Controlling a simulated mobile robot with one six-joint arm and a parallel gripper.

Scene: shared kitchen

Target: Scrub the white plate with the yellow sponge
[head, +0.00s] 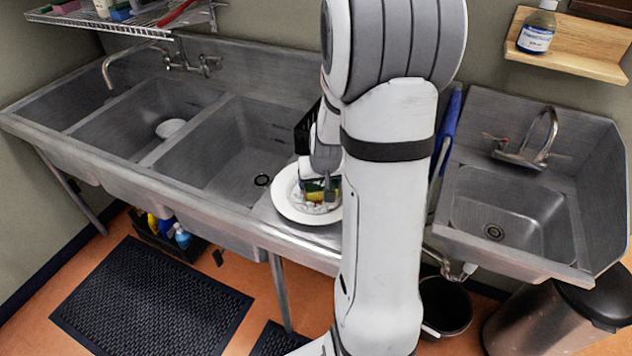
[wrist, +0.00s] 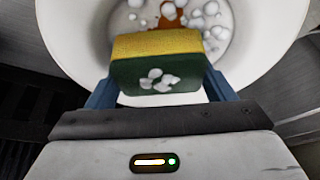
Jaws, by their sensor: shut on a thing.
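The white plate (head: 286,205) sits on the steel drainboard to the right of the sink basins. In the wrist view the plate (wrist: 262,70) fills the upper part, with white foam and a reddish-brown stain on it. My gripper (head: 328,190) is over the plate, shut on the yellow sponge (head: 313,189). In the wrist view the sponge (wrist: 157,45) is yellow with a dark green side carrying foam blobs, held between the two blue fingers of my gripper (wrist: 160,85). I cannot tell whether the sponge touches the plate. My arm hides the plate's right side in the head view.
A steel sink with several basins (head: 225,150) lies to the left; a white dish (head: 171,128) is in one. A hand sink (head: 510,215) is to the right. Black mats (head: 150,300) lie on the floor.

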